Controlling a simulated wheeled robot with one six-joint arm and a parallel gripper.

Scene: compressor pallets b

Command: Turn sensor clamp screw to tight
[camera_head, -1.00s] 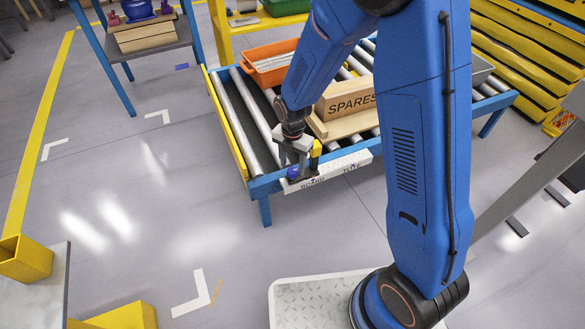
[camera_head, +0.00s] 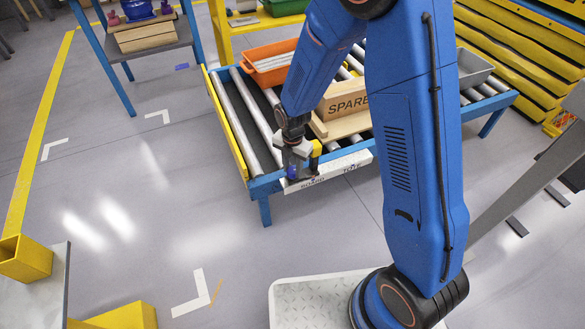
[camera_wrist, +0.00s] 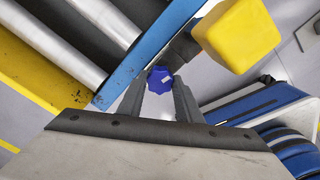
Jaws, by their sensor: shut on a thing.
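The sensor clamp screw (camera_wrist: 160,79) has a blue lobed knob with a small white mark on its face. In the wrist view it sits between the two fingertips of my gripper (camera_wrist: 159,88), which is shut on it. In the head view the blue knob (camera_head: 292,171) shows at the front rail of the roller conveyor, below my gripper (camera_head: 291,163). A yellow block (camera_wrist: 237,35), likely the sensor, is beside the knob; it also shows in the head view (camera_head: 315,150). The white label plate (camera_head: 335,170) on the rail is partly covered.
The conveyor (camera_head: 262,184) carries an orange bin (camera_head: 268,52), a wooden SPARES box (camera_head: 345,101) and a grey bin (camera_head: 473,69). A blue-legged table (camera_head: 125,52) stands at the left. The floor in front of the conveyor is clear.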

